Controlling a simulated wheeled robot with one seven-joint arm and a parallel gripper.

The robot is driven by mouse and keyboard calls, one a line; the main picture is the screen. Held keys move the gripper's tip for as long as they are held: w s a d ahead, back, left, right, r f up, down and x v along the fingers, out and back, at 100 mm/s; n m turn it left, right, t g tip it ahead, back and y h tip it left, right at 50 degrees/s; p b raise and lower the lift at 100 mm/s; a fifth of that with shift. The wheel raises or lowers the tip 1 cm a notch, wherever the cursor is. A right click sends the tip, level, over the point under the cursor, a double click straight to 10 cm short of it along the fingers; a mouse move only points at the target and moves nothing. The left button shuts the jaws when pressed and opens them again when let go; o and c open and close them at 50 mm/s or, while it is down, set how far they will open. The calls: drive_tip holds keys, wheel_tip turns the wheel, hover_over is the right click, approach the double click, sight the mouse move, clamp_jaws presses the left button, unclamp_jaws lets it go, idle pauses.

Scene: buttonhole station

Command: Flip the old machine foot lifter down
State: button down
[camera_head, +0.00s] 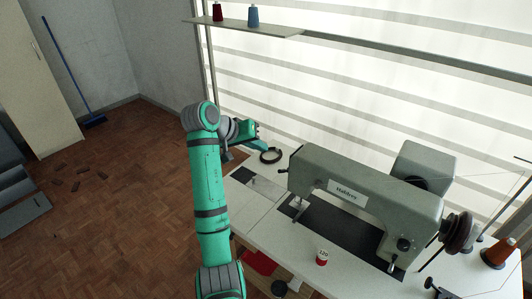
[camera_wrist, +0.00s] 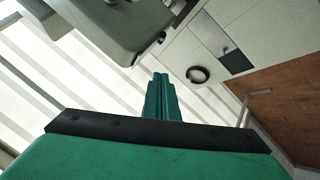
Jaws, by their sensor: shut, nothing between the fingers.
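The old machine (camera_head: 345,195) is a grey-green sewing machine with a name plate, standing on the white table. Its needle and presser foot area (camera_head: 298,203) is at the left end of its head. A small lever-like part (camera_head: 283,171) sticks out at the head's left end and may be the foot lifter; its position is too small to tell. In the wrist view the machine head (camera_wrist: 125,25) is at the top, with a small part (camera_wrist: 162,38) at its edge. My gripper (camera_wrist: 161,78) is shut and empty, apart from the machine, behind and left of its head.
A black ring-shaped thing (camera_head: 270,155) lies on the table, close to my gripper. A shelf (camera_head: 245,29) with two spools is above. Striped blinds stand behind.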

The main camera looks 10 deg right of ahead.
sight(284, 171)
drive_tip(key=d+f, duration=0.6)
drive_tip(key=f, duration=0.2)
drive_tip(key=shift+f, duration=0.4)
drive_tip(key=shift+w+a, duration=0.1)
